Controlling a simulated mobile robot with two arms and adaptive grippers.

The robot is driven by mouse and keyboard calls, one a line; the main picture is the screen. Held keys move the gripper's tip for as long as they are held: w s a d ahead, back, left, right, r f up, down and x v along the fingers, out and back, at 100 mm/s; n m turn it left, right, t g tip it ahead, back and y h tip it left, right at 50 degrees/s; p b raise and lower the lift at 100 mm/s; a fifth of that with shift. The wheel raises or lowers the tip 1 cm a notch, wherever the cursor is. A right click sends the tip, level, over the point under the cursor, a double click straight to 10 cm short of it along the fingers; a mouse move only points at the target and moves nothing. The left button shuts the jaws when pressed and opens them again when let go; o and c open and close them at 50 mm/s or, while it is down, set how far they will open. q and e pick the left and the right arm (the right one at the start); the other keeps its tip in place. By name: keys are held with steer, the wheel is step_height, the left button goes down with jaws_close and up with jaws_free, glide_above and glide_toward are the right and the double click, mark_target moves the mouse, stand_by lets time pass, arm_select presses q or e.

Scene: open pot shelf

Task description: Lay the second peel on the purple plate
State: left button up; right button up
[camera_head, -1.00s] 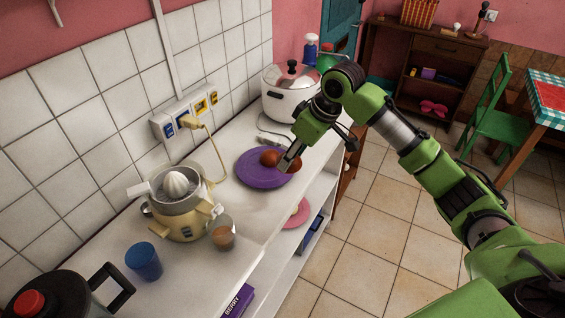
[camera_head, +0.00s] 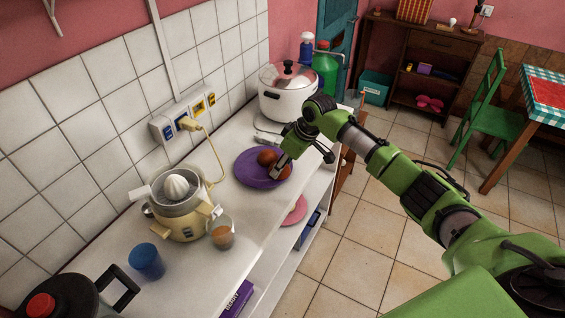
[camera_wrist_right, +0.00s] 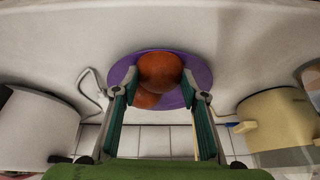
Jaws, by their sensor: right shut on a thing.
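The purple plate (camera_head: 246,179) lies on the white counter. One orange-brown peel (camera_head: 267,157) rests on it. My right gripper (camera_head: 279,171) is over the plate's right part, shut on a second orange-brown peel (camera_head: 286,172). In the right wrist view this held peel (camera_wrist_right: 160,70) sits between the two fingertips (camera_wrist_right: 160,88), over the purple plate (camera_wrist_right: 203,76). The other peel (camera_wrist_right: 146,100) is partly hidden behind it. I cannot tell whether the held peel touches the plate. My left gripper is not in view.
A white pot (camera_head: 288,100) stands behind the plate. A cream juicer (camera_head: 182,222), a glass (camera_head: 222,235) and a blue cup (camera_head: 146,262) stand nearer me. A yellow cord (camera_head: 216,150) runs from the wall socket left of the plate. A pink plate (camera_head: 293,212) is on the shelf below.

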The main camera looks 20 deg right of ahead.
steer(key=shift+f, duration=0.1)
steer(key=o, duration=1.1)
steer(key=b+v, duration=0.1)
steer(key=v, duration=1.1)
steer(key=shift+b, duration=0.35)
